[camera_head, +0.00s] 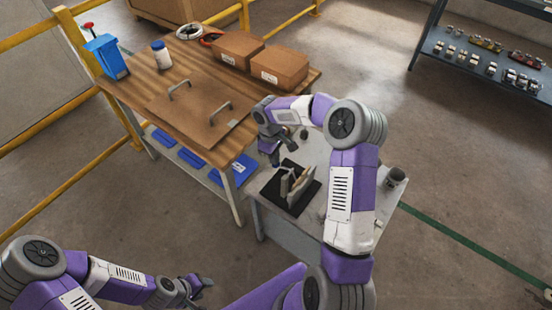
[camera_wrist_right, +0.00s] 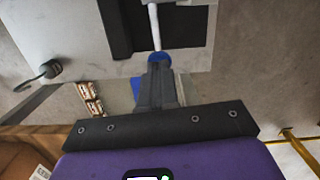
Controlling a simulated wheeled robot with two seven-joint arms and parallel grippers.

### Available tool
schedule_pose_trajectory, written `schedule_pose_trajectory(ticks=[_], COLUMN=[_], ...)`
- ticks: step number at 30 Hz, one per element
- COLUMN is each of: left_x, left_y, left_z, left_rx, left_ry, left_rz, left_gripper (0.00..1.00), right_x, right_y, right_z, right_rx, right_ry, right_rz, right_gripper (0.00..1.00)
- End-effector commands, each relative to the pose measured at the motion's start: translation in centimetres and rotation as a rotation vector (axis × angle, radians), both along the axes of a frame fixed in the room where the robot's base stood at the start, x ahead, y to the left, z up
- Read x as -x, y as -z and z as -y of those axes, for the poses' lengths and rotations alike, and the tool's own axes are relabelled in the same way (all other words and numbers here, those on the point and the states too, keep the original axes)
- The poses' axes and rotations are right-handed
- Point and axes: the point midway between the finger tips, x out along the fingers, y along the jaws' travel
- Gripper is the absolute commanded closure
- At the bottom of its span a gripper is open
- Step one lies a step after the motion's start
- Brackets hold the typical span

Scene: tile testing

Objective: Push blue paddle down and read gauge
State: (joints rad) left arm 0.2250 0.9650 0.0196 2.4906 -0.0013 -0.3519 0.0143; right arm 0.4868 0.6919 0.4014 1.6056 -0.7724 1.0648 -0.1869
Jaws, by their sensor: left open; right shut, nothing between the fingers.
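The blue paddle (camera_wrist_right: 159,57) shows in the right wrist view as a rounded blue piece at the end of a white rod. My right gripper (camera_wrist_right: 158,72) is shut and empty, with its fingertips at the paddle; I cannot tell whether they touch. In the head view my right gripper (camera_head: 275,158) is above the grey test table, beside upright beige plates (camera_head: 300,186) on a black mat (camera_head: 272,193). The paddle is not clear there. I cannot make out a readable gauge. My left gripper (camera_head: 202,286) is open and empty, low at the bottom, away from the tables.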

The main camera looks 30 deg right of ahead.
Motion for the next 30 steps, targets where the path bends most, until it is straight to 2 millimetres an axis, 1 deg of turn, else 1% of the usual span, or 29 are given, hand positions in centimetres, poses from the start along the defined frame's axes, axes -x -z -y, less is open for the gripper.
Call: schedule_pose_trajectory(ticks=[4, 10, 22, 26, 30], left_x=[0.0, 0.0, 0.0, 0.0, 0.0], left_y=[-0.4, -1.7, -1.7, -2.1, -2.9], left_z=[0.0, 0.0, 0.0, 0.0, 0.0], left_rx=[0.000, 0.000, 0.000, 0.000, 0.000], left_ry=[0.000, 0.000, 0.000, 0.000, 0.000], left_rz=[0.001, 0.001, 0.001, 0.000, 0.000], left_gripper=[0.57, 0.57, 0.57, 0.57, 0.57], right_x=[-0.4, -2.5, -2.7, -2.8, -3.0], right_y=[-0.4, -1.3, -1.4, -2.5, -4.7], right_z=[-0.2, -1.3, -1.4, -1.4, -1.5], right_rx=[0.000, 0.001, 0.001, 0.002, 0.002], right_ry=[-0.001, -0.001, 0.001, 0.001, 0.001], right_rz=[0.001, 0.002, 0.002, 0.002, 0.005], right_gripper=[1.00, 1.00, 1.00, 1.00, 1.00])
